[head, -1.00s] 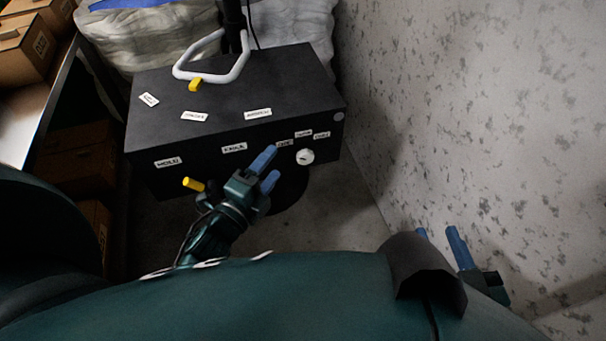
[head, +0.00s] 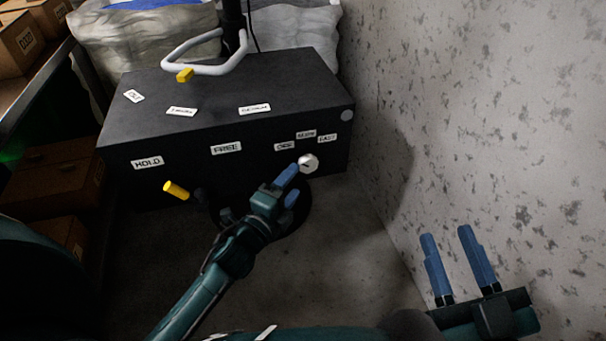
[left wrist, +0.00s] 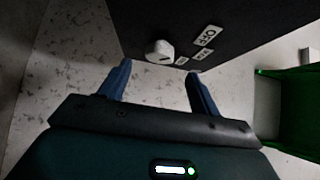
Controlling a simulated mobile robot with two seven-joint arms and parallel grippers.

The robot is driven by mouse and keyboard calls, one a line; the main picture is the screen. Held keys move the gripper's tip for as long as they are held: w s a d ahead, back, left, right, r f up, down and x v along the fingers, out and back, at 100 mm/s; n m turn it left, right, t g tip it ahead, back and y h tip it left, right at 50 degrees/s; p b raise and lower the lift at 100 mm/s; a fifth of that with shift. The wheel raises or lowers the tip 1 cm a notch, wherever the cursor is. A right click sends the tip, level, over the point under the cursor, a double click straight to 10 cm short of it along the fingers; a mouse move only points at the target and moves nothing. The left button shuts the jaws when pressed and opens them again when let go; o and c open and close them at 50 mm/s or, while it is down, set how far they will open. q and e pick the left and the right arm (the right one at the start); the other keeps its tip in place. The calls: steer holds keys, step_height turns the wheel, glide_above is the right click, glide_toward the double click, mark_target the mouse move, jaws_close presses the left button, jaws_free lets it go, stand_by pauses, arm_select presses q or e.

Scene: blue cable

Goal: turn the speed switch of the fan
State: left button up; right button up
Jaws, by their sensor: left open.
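The speed switch is a white round knob (head: 308,163) on the front face of a black box (head: 225,118), near its right end. Labels reading OFF, SLOW and FAST sit around it. My left gripper (head: 289,187) is open and empty, with its blue fingertips just left of and below the knob in the head view. In the left wrist view the knob (left wrist: 160,52) lies ahead of the open fingers (left wrist: 158,80), between their lines; I cannot tell whether they touch it. My right gripper (head: 446,243) is open and empty near the wall at the lower right.
A yellow-tipped lever (head: 176,190) sticks out of the box front below HOLD and FREE labels. A speckled wall (head: 480,130) bounds the right side. Cardboard boxes (head: 55,187) stand at left.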

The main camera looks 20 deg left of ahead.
mark_target(306, 167)
arm_select(q)
steer(key=w, duration=0.2)
steer(key=w+b, duration=0.1)
steer(key=w+d, duration=0.1)
steer(key=w, duration=0.1)
steer(key=shift+w, duration=0.3)
arm_select(e)
steer(key=shift+w+d+r+n+t+y, duration=0.1)
steer(key=shift+w+r+n+t+y, duration=0.1)
steer(key=shift+r+n+y, duration=0.25)
steer(key=shift+w+d+r+n+t+y, duration=0.1)
steer(key=shift+w+r+n+t+y, duration=0.15)
steer(key=shift+r, duration=0.35)
arm_select(q)
steer(key=shift+c, duration=0.3)
steer(key=c, duration=0.9)
arm_select(e)
steer(key=shift+r, duration=0.1)
